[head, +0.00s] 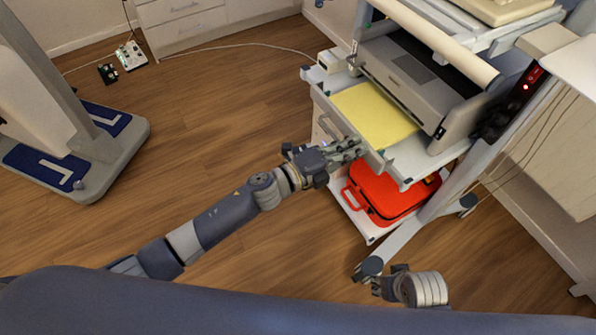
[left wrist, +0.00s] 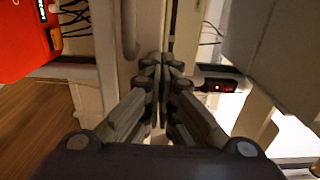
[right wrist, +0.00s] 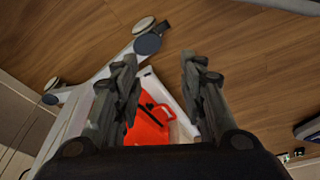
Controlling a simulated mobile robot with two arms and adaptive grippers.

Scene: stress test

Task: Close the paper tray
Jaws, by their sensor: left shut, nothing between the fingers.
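The paper tray (head: 324,103) is pulled out from the grey printer (head: 412,82) on the cart. Yellow paper (head: 375,112) lies in it. My left gripper (head: 356,149) is at the tray's front edge, close to its near corner; whether it touches is unclear. It hides part of that edge. In the left wrist view the left gripper's fingers (left wrist: 161,62) are together with nothing between them. My right gripper (head: 386,286) is low in the head view, near a cart wheel and away from the tray. In the right wrist view its fingers (right wrist: 158,78) are apart and empty.
A red case (head: 392,192) lies on the cart's lower shelf. A white roll (head: 437,42) is above the printer. A power strip (head: 530,82) is on the cart's right post. The wooden floor left of the cart is mostly clear.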

